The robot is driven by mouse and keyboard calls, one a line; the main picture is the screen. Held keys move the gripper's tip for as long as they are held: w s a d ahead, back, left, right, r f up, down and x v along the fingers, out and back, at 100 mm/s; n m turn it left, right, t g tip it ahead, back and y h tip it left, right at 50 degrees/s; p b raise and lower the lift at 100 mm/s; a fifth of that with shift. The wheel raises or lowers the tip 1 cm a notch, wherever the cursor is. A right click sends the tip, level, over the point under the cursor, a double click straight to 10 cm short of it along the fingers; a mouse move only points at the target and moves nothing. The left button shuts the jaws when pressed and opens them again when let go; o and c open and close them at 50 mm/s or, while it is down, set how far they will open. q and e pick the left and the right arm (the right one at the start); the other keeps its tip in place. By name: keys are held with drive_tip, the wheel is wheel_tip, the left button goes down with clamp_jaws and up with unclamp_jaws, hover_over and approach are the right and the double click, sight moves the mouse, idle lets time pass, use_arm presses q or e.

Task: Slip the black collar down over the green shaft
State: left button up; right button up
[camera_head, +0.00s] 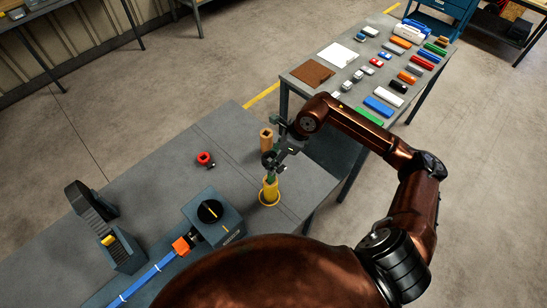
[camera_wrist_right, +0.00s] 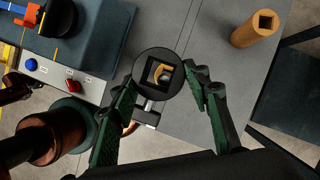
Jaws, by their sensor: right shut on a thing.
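My right gripper (camera_head: 275,161) is shut on the black collar (camera_wrist_right: 142,65), a dark round ring with a square hole. One fingertip is on each side of it in the right wrist view (camera_wrist_right: 160,78). In the head view the collar (camera_head: 267,159) is small and partly hidden by the gripper. The green shaft (camera_head: 271,179) stands upright in a yellow base (camera_head: 270,192) just below the gripper. Through the collar's hole I see part of something yellow; I cannot tell whether the shaft is in the hole.
A tan block with a square hole (camera_head: 266,133) stands just behind the gripper. A red ring part (camera_head: 204,157) lies left on the grey table (camera_head: 165,165). A blue-grey box with a black dial (camera_head: 229,222) is at front left. Another table (camera_head: 322,91) with many parts is at upper right.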

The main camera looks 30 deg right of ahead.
drive_tip(key=shift+b, duration=0.3)
idle(0.7)
drive_tip(key=shift+f+b, duration=0.65)
drive_tip(key=shift+b, duration=0.05)
drive_tip(key=shift+s+f, duration=0.2)
drive_tip(key=shift+f, duration=0.2)
idle(0.4)
drive_tip(key=shift+w+r+b, duration=0.15)
drive_tip(key=shift+r+b, duration=0.15)
drive_tip(key=shift+r, duration=0.1)
idle(0.4)
drive_tip(key=shift+b, duration=0.4)
drive_tip(key=shift+w+r+b, duration=0.1)
drive_tip(key=shift+r+b, duration=0.05)
drive_tip(key=shift+b, duration=0.45)
idle(1.2)
drive_tip(key=shift+f+b, duration=1.85)
drive_tip(key=shift+f, duration=0.15)
idle(0.5)
